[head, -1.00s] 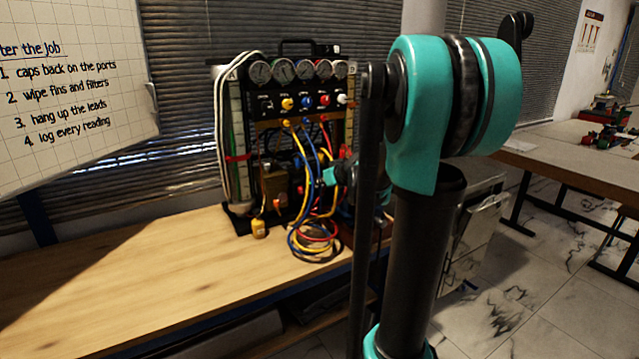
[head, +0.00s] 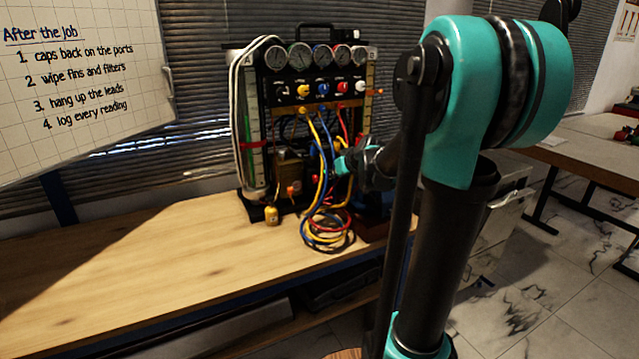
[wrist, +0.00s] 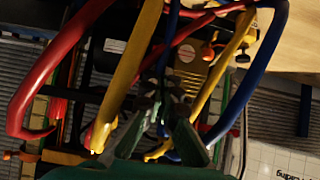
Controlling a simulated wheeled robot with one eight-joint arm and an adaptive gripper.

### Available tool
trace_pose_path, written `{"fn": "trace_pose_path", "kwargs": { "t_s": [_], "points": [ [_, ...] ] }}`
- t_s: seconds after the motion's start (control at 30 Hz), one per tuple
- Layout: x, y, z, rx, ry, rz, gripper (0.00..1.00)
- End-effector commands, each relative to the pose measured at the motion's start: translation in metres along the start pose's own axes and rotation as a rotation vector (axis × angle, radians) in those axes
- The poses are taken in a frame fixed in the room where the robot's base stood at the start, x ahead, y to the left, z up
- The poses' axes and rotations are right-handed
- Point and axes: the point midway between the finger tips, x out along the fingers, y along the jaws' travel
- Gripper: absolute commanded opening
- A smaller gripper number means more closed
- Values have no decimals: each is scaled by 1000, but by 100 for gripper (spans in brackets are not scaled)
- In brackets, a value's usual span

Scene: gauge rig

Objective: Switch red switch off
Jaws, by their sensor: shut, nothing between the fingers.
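The gauge rig (head: 262,110) stands on the wooden bench, with red, yellow and blue hoses hanging down its front. My gripper (head: 340,166) is at the right part of the rig, beside the hoses; its fingertips are hard to make out there. In the wrist view my gripper (wrist: 162,100) is shut and empty, with hoses passing close around it. A brass-coloured box (wrist: 190,68) lies beyond the fingers, with small red parts near it. I cannot tell which red part is the red switch; hoses and my arm hide some of the rig.
The wooden bench (head: 130,270) is clear on the left. A whiteboard (head: 80,90) is at upper left and another table (head: 590,165) at right.

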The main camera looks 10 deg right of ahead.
Motion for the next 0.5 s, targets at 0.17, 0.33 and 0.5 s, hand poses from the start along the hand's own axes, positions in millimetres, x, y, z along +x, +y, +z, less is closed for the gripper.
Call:
{"fn": "trace_pose_path", "kwargs": {
  "t_s": [0.17,0.33,0.5],
  "points": [
    [25,-1,-1,-1,0,-2,0],
    [50,0,0,-2,0,-2,0],
    [75,-1,-1,-1,1,-2,0]
  ]
}}
